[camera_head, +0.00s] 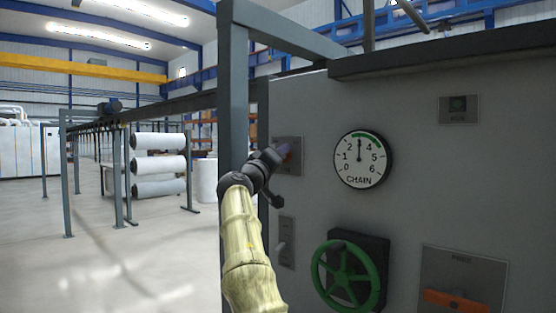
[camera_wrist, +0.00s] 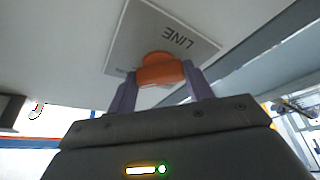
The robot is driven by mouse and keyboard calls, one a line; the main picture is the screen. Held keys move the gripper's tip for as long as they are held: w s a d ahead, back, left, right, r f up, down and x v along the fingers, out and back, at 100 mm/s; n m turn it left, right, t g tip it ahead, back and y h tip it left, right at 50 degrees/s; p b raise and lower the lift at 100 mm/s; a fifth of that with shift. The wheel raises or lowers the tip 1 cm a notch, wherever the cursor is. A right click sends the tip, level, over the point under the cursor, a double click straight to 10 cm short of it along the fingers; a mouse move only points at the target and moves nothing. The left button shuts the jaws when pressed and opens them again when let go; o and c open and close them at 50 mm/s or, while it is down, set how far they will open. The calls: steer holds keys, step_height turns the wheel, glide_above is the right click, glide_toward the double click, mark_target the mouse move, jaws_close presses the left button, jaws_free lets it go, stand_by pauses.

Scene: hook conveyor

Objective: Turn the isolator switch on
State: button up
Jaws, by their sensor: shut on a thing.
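A grey plate (camera_wrist: 130,32) marked LINE carries an orange rotary switch knob (camera_wrist: 160,70) in the wrist view. My gripper (camera_wrist: 160,84) is shut on this orange knob, with one purple finger on each side of it. In the head view the plate (camera_head: 297,141) is on the grey panel left of the dial, and my gripper (camera_head: 286,150) reaches it from the left. There the gripper hides the knob, so its turn is hard to judge.
A grey post (camera_head: 236,90) stands close left of my gripper. Open floor lies left.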

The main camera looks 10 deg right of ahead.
steer(key=shift+w+f, duration=0.1)
steer(key=shift+f, duration=0.15)
steer(key=o, duration=1)
steer(key=shift+r, duration=0.15)
steer(key=b+v, duration=1.2)
steer(key=v, duration=0.5)
steer(key=shift+a, duration=0.15)
